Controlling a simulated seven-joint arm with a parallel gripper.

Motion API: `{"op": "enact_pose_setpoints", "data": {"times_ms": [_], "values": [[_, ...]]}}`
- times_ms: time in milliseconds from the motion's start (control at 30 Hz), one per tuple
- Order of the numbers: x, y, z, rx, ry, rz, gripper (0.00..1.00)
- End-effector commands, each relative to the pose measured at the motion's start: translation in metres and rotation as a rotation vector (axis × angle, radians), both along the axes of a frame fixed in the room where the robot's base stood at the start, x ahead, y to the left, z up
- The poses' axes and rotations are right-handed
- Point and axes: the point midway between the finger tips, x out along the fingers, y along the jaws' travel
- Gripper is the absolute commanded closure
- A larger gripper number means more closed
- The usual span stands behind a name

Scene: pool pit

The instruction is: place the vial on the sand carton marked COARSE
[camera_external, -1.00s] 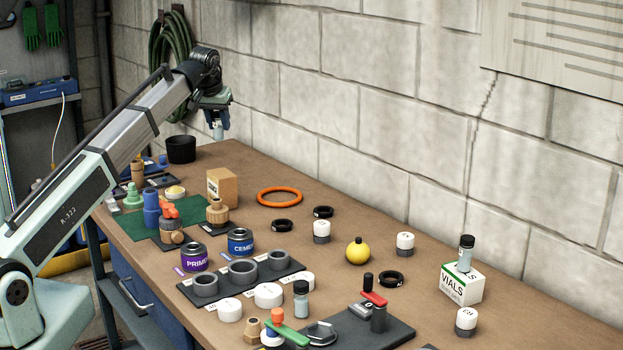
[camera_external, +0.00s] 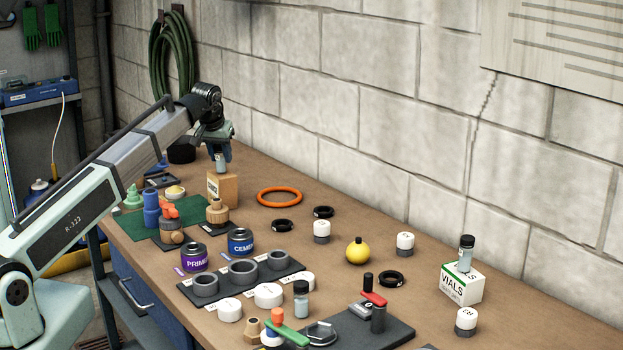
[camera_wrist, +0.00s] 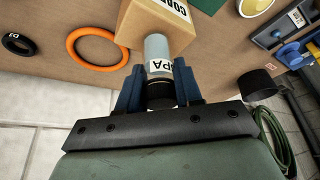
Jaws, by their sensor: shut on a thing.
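My gripper (camera_external: 218,147) is shut on a vial with a pale grey-blue body and a black cap. In the wrist view the vial (camera_wrist: 158,48) sits between the blue fingers of my gripper (camera_wrist: 159,80), and part of a label reading "PA" shows. The vial (camera_external: 221,162) is upright over the cardboard sand carton (camera_external: 225,190), its lower end at the carton's top. I cannot tell whether they touch. The carton's partly visible marking starts "CO" in the wrist view (camera_wrist: 135,30).
An orange ring (camera_external: 279,196) lies right of the carton. A wooden-looking fitting (camera_external: 217,211) stands in front, and a yellow-filled bowl (camera_external: 175,192) is to its left. A black cup (camera_wrist: 256,84) stands behind. Another vial (camera_external: 466,253) stands on a white VIALS box (camera_external: 461,285).

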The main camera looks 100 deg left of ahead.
Motion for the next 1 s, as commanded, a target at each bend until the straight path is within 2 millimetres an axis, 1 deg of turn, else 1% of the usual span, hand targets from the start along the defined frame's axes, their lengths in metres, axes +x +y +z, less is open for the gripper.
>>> {"op": "enact_pose_setpoints", "data": {"times_ms": [200, 233, 500, 767, 867, 1000], "values": [[0.0, 0.0, -0.002, 0.0, 0.0, 0.0, 0.95], [0.0, 0.0, -0.003, 0.0, 0.0, 0.0, 0.65], [0.0, 0.0, -0.002, 0.0, 0.0, 0.0, 0.39], [0.0, 0.0, -0.001, 0.0, 0.0, 0.0, 0.39], [0.0, -0.001, 0.003, 0.0, 0.0, 0.0, 0.39], [-0.001, -0.007, 0.017, 0.002, -0.001, 0.0, 0.39]]}}
